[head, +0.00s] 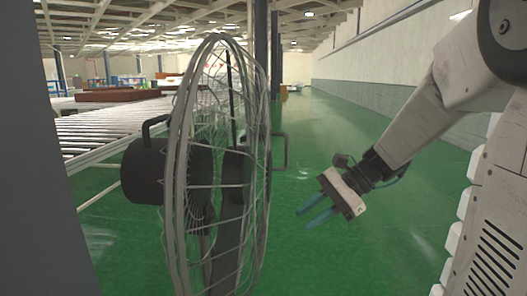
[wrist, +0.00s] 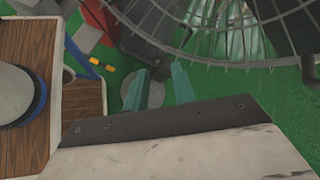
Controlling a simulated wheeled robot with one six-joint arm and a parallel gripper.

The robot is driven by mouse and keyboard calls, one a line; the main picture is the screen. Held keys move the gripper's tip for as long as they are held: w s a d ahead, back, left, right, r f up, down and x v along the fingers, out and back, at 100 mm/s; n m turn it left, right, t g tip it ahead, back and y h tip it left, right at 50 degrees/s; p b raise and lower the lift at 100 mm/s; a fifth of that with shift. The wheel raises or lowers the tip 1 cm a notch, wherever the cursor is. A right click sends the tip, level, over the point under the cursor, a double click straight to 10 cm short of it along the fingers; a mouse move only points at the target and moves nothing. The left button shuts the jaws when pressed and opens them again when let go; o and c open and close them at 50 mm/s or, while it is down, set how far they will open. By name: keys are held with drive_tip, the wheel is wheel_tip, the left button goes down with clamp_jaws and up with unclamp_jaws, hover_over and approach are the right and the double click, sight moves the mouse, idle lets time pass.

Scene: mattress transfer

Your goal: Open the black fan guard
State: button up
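The fan stands upright in the head view, seen nearly edge-on. Its round guard (head: 262,200) is a cage of thin wires that look grey here, and a dark bracket-shaped handle (head: 286,150) sticks out from its right side. The guard's wires (wrist: 245,63) also fill the upper right of the wrist view. The dark motor housing (head: 142,170) is on the fan's left. My gripper (head: 304,219) is to the right of the guard and below the handle, apart from both. Its two teal fingers (wrist: 157,75) are spread with nothing between them.
A roller conveyor (head: 110,130) runs behind the fan at left. The green floor (head: 370,240) is open at right, towards a long wall (head: 390,65). The wrist view shows wooden surfaces (wrist: 28,45) at left and small yellow pieces (wrist: 108,66).

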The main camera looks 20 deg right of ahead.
drive_tip(key=w+d+r+m+t+y, duration=0.2)
drive_tip(key=w+d+r+m+t, duration=0.15)
drive_tip(key=w+d+m, duration=0.3)
drive_tip(key=m+t+y, duration=0.2)
drive_tip(key=m+t, duration=0.2)
drive_tip(key=t, duration=0.1)
approach(287, 164)
wheel_tip(287, 164, up, 4)
drive_tip(key=w+a, duration=0.2)
drive_tip(key=shift+x, duration=3.7)
drive_tip(key=shift+w+d+f, duration=0.1)
drive_tip(key=shift+w, duration=0.05)
clamp_jaws()
